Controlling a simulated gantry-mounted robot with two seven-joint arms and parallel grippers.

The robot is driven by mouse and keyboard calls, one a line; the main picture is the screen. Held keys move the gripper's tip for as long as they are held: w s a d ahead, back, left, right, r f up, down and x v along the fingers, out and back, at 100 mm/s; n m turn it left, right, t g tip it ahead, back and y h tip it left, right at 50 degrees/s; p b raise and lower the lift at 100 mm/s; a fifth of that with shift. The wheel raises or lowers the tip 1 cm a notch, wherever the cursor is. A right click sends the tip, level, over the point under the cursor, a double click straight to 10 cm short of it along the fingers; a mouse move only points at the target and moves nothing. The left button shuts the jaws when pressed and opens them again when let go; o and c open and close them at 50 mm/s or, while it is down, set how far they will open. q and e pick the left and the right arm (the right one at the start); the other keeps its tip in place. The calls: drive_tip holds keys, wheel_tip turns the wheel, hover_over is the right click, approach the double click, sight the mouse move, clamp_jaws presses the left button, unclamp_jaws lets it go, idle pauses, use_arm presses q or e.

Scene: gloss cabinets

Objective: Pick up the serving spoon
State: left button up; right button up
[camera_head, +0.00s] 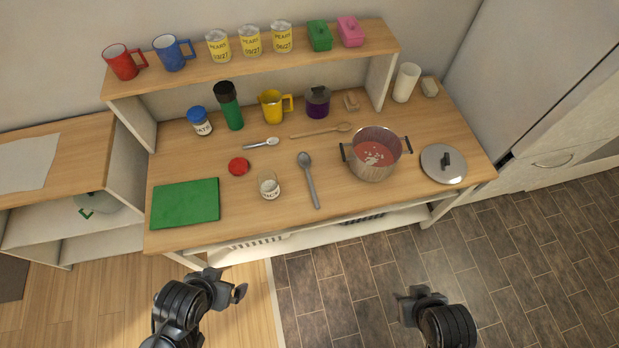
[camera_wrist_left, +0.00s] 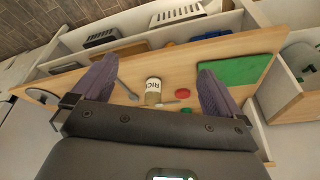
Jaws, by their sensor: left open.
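A long grey metal spoon, which looks like the serving spoon (camera_head: 312,188), lies on the wooden counter between a glass jar and a pot, its bowl toward the back. In the left wrist view the grey spoon (camera_wrist_left: 127,88) shows beside my left finger in the picture, partly hidden. My left gripper (camera_head: 228,286) is open and empty, in front of and below the counter's front edge, well apart from the spoon. My right gripper (camera_head: 413,293) is also in front of the counter, over the dark floor; its jaws are not clear.
A green board (camera_head: 185,204) lies at left, a pot lid (camera_head: 443,164) at right. A raised shelf (camera_head: 200,75) spans the back.

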use_arm(q)
drive_tip(key=c, duration=1)
drive_tip(key=shift+n, duration=0.3)
